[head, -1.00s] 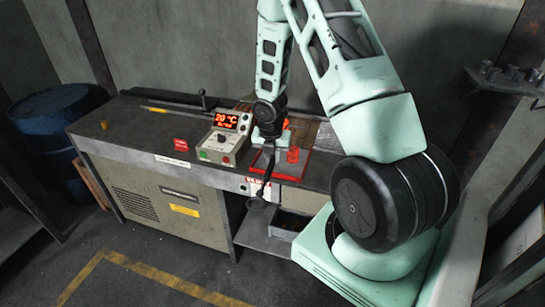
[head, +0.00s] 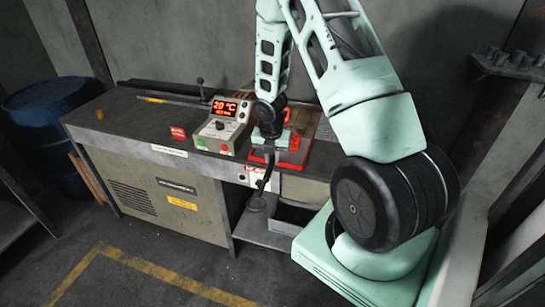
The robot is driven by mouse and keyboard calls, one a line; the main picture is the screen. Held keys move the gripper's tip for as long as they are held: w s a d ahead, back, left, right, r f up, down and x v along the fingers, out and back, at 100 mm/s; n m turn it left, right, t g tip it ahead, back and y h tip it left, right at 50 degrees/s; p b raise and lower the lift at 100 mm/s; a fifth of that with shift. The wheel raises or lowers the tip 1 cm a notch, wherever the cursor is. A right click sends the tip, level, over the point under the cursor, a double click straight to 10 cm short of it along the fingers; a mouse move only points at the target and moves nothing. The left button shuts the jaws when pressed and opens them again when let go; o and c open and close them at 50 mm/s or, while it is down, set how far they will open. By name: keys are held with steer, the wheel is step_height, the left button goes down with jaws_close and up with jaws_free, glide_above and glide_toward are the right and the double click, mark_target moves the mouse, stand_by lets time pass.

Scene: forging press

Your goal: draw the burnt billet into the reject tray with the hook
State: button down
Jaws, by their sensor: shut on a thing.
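My gripper (head: 268,142) is shut on a dark hook (head: 266,178) over the front edge of the bench. The hook hangs down past the edge and ends in a round dark part. A red-orange piece (head: 294,142), possibly the billet, shows just right of my gripper; my arm partly hides it, and I cannot tell whether the hook touches it. It is over a red-edged plate (head: 284,163) on the bench. A grey open tray (head: 271,228), possibly the reject tray, is low in front of the bench, below the plate.
A control box (head: 222,125) with a red display stands left of my gripper on the bench (head: 122,118). A blue drum (head: 45,112) stands at far left. A wall rack (head: 513,66) is at upper right. The floor in front, with yellow lines, is clear.

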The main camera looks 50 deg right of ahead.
mark_target(270, 167)
steer(key=shift+f+b, duration=2)
steer(key=shift+f, duration=0.35)
steer(key=s+a+b, duration=0.1)
steer(key=a, duration=0.2)
steer(key=shift+s+a+r+b, duration=0.1)
steer(key=shift+s+r+b, duration=0.05)
steer(key=shift+s+b, duration=0.25)
steer(key=shift+w, duration=0.1)
steer(key=shift+w+d+r+p, duration=0.1)
steer(key=shift+d+p, duration=0.2)
steer(key=shift+p, duration=0.05)
steer(key=shift+w+d+p, duration=0.45)
steer(key=shift+d+p, duration=0.15)
steer(key=shift+d, duration=0.2)
step_height(270, 167, up, 11)
steer(key=p, duration=1)
steer(key=shift+p, duration=0.3)
